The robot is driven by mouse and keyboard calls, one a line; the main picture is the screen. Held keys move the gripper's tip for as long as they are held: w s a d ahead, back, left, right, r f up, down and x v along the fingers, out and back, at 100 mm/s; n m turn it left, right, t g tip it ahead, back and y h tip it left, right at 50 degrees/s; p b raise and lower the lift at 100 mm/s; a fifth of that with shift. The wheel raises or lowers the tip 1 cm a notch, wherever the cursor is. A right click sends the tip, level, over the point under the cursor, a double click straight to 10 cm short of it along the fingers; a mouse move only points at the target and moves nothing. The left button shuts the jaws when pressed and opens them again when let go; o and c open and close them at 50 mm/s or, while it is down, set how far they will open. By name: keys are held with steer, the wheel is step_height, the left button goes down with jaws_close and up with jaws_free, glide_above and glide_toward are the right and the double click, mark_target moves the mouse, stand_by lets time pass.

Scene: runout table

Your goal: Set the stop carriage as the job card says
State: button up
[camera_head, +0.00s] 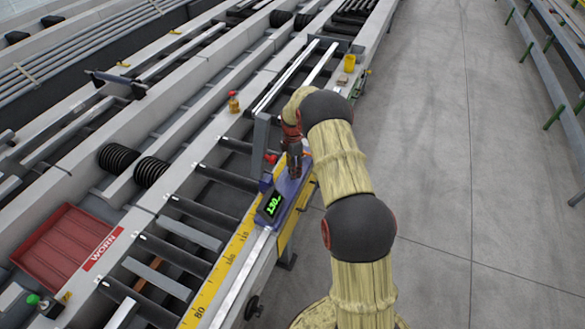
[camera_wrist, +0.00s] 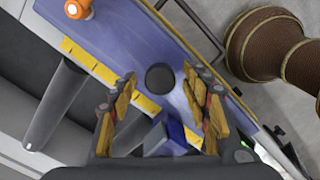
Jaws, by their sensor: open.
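The stop carriage (camera_head: 291,190) is a blue plate on the rail by the yellow scale (camera_head: 232,254); its dark display (camera_head: 272,206) shows green digits that read about 130. In the wrist view the carriage (camera_wrist: 120,45) fills the middle, with a dark round knob (camera_wrist: 160,78) on it, a blue block (camera_wrist: 166,139) nearer the wrist, and an orange knob (camera_wrist: 77,9) at the top left. My gripper (camera_head: 293,174) is over the carriage. In the wrist view its open fingers (camera_wrist: 159,80) appear on either side of the dark knob; contact cannot be told. I cannot make out a job card.
Dark rollers (camera_head: 187,210) lie left of the scale. A red tray (camera_head: 65,248) beside a WORN label (camera_head: 101,247) is at the lower left. A grey upright frame (camera_head: 260,142) stands close left of my gripper. A yellow cup (camera_head: 349,62) stands farther back. Open floor (camera_head: 460,130) lies right.

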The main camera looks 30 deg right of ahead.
step_height(320, 180, up, 12)
stand_by(0.6)
stand_by(0.5)
steer(key=s+a+f+m+g, duration=0.1)
steer(key=s+a+m, duration=0.2)
steer(key=s+m, duration=0.5)
steer(key=s+a+r+m+t+b, duration=0.2)
steer(key=s+a+r, duration=0.4)
steer(key=s, duration=0.4)
steer(key=s+a+r+m+t+b, duration=0.2)
steer(key=s+a+r, duration=0.5)
steer(key=s, duration=0.4)
steer(key=s+a+r+m+t+b, duration=0.2)
steer(key=s+a+r+m+b, duration=0.1)
steer(key=s+a+r, duration=0.4)
steer(key=shift+s+a+r+m+t+b, duration=0.3)
steer(key=shift+s+a+m, duration=0.3)
steer(key=shift+s, duration=1.1)
